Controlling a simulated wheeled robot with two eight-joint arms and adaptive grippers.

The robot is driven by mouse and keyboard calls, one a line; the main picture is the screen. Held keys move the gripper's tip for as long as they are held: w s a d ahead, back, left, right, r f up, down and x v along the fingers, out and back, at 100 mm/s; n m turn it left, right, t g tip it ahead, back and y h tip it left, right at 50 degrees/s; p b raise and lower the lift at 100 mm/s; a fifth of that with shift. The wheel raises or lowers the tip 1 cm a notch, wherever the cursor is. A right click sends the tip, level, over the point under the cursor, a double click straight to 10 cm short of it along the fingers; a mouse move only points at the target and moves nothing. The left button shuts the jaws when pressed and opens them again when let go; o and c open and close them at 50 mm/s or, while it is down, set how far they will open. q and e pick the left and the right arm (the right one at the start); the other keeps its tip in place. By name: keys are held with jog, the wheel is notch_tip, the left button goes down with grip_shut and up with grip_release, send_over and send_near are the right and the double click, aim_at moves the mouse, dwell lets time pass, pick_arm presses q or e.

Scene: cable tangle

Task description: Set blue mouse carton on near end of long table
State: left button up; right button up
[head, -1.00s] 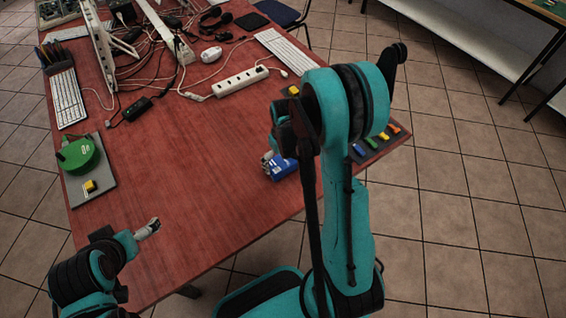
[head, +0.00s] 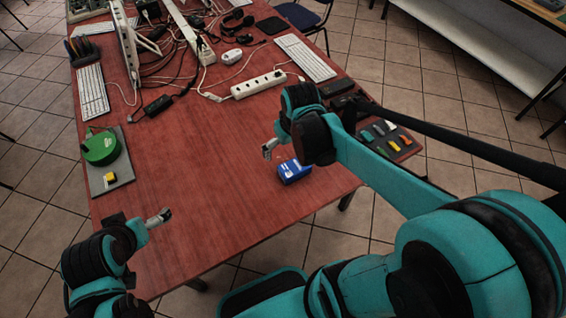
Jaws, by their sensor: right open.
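The blue mouse carton (head: 294,171) sits on the red tabletop (head: 215,205) of the long table, close to its near right edge. My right gripper (head: 268,149) is open, just left of and beyond the carton. A gap shows between its fingers and the carton, and the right arm reaches in from the right. My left gripper (head: 160,217) is over the near left part of the table, well away from the carton. Its fingertips are too small to tell whether they are open.
A grey board with a green round device (head: 100,148) lies at the left edge. A dark tray of coloured pieces (head: 390,138) lies at the right corner. A white power strip (head: 258,84), tangled cables and keyboards fill the far part. The near middle is clear.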

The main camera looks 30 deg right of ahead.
jog(key=s+a+r+t, duration=0.4)
jog(key=s+a, duration=0.1)
jog(key=s, duration=0.2)
jog(key=shift+s+a+r+m, duration=0.25)
jog(key=shift+a+m, duration=0.05)
